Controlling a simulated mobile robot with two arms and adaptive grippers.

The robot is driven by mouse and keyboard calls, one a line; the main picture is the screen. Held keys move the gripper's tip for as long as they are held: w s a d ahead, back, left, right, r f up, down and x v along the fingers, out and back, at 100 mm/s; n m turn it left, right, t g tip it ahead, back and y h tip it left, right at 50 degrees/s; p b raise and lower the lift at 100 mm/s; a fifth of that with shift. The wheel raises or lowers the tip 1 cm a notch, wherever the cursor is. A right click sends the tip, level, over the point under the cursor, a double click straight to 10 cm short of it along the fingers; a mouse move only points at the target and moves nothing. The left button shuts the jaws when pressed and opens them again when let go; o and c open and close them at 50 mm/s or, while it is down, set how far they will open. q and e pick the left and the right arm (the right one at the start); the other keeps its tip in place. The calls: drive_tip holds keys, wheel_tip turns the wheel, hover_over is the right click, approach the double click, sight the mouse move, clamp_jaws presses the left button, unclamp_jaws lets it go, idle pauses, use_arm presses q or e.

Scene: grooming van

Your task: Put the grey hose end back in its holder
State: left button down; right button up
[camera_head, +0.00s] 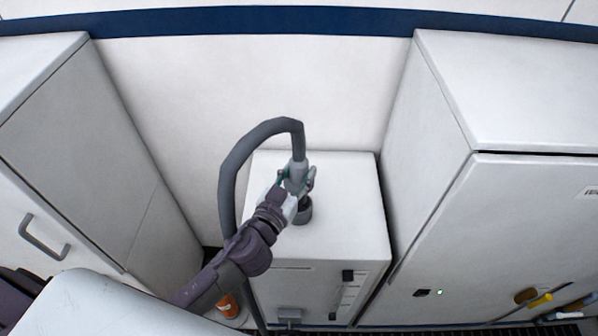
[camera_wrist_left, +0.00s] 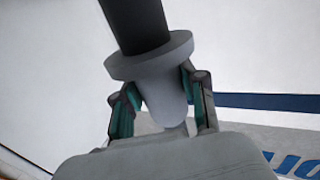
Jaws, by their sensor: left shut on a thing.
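The grey hose end (camera_head: 298,170) stands roughly upright above the white cabinet at the centre of the head view. My left gripper (camera_head: 296,182) is shut on it; in the left wrist view the gripper (camera_wrist_left: 163,92) has one finger on each side of its pale tapered body, below a wide collar (camera_wrist_left: 150,62). A dark round piece (camera_head: 304,213) shows just below the gripper at the cabinet top. I cannot tell whether it is the holder or the hose end's tip, nor whether the parts touch. My right gripper is not in view.
The grey hose (camera_head: 231,175) arches up from the hose end and drops on the left side of the white cabinet (camera_head: 345,215). Taller cabinets stand left (camera_head: 85,150) and right (camera_head: 440,130). An orange container (camera_head: 228,305) sits low beside my left arm.

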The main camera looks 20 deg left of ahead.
use_arm(q)
drive_tip(key=shift+f+b, duration=0.25)
drive_tip(key=shift+b, duration=0.15)
idle(0.8)
drive_tip(key=shift+f+b, duration=0.6)
drive_tip(key=shift+f, duration=0.1)
drive_tip(key=shift+f+b, duration=1.4)
drive_tip(key=shift+b, duration=0.1)
drive_tip(key=shift+f+b, duration=0.6)
drive_tip(key=shift+f, duration=0.05)
drive_tip(key=c, duration=0.6)
unclamp_jaws()
drive_tip(key=shift+o, duration=0.2)
drive_tip(key=shift+s, duration=0.1)
